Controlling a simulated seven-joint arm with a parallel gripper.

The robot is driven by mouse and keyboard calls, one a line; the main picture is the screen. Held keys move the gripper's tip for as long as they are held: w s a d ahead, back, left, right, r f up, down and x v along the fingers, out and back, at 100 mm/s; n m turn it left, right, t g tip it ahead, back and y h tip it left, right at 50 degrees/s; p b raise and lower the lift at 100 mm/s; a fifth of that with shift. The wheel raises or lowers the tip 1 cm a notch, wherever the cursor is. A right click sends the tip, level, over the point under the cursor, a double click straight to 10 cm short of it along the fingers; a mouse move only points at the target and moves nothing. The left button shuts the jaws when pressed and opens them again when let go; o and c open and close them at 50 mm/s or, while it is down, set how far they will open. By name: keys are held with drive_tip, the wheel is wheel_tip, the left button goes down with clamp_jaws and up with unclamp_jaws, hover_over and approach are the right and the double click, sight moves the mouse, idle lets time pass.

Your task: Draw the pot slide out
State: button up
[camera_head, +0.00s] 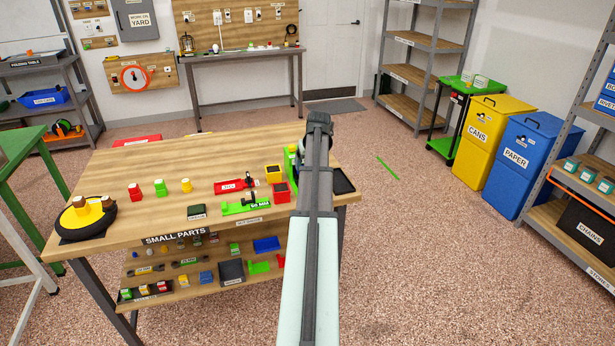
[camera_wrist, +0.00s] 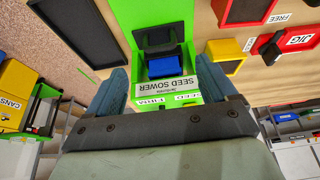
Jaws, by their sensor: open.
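A green seed sower (camera_wrist: 144,20) fills the middle of the wrist view, its labels upside down. A dark recessed part and a blue block (camera_wrist: 166,66) sit in its green body, above the "SEED SOWER" plate (camera_wrist: 168,86). I cannot tell for sure which part is the pot slide. My gripper (camera_wrist: 163,70) is open, with one blue-grey finger on each side of the labelled end. I cannot tell whether the fingers touch it.
The sower stands near the right end of the wooden workbench (camera_head: 115,180). Beside it are a red box (camera_head: 281,194), a yellow box (camera_head: 273,174), a red jig (camera_head: 235,186) and a black tray (camera_head: 343,182). The floor right of the bench is mostly clear.

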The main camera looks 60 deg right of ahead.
drive_tip(key=x, duration=0.9)
drive_tip(key=c, duration=1.5)
drive_tip(key=s+a, duration=0.6)
drive_tip(key=shift+a, duration=0.1)
drive_tip(key=shift+w+d, duration=0.1)
drive_tip(key=shift+d, duration=0.15)
drive_tip(key=o, duration=1.5)
drive_tip(key=shift+r, duration=0.15)
drive_tip(key=v, duration=1.3)
drive_tip(key=shift+a+r, duration=0.15)
drive_tip(key=shift+r, duration=0.15)
